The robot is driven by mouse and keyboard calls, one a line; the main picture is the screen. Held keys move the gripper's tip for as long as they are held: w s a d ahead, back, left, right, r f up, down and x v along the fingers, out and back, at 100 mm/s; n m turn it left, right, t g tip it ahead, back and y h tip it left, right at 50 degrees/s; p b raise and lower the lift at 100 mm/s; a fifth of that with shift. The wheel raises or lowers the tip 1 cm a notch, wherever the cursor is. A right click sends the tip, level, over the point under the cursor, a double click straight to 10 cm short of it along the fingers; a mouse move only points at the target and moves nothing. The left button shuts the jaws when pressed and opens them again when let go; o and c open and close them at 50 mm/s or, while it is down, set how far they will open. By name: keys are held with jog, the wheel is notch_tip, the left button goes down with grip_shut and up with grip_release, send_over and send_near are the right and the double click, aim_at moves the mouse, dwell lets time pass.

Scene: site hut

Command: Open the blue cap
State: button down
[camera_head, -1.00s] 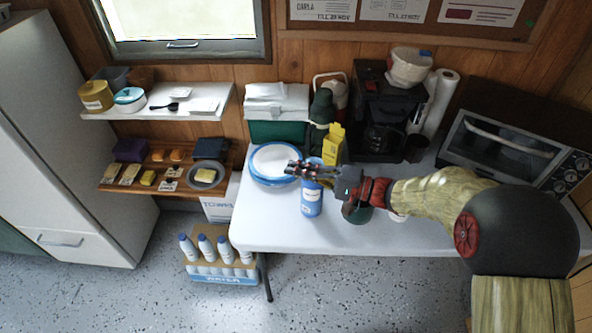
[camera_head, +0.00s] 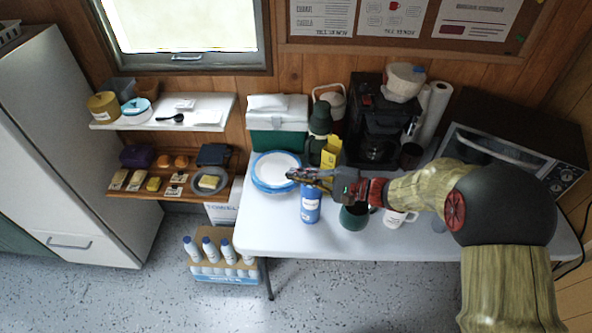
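A blue bottle (camera_head: 310,206) with a white label stands upright on the white table (camera_head: 275,225), near its front left part. My gripper (camera_head: 299,176) is at the top of this bottle, reaching in from the right. Its fingers point left and hide the bottle's top, so I cannot see a cap there or tell whether the fingers touch it. The finger gap is too small to make out. A white container (camera_head: 404,84) on the coffee maker shows a small blue part on top.
Blue-rimmed plates (camera_head: 276,172) lie left of the bottle. A yellow box (camera_head: 331,152), dark green flask (camera_head: 320,119) and coffee maker (camera_head: 378,125) stand behind. A green mug (camera_head: 354,217) and white mug (camera_head: 396,218) are to the right.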

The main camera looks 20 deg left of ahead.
jog(key=w+a+r+m+g+h+p, duration=0.1)
jog(key=w+m+g+p, duration=0.3)
jog(key=w+m+p, duration=0.5)
jog(key=shift+r+m+g+p, duration=0.2)
jog(key=shift+m+g+p, duration=0.2)
jog(key=shift+m+p, duration=4.2)
jog(key=shift+a, duration=0.1)
jog(key=c, duration=2.4)
grip_release()
jog(key=v, duration=1.2)
jog(key=shift+w+r, duration=0.1)
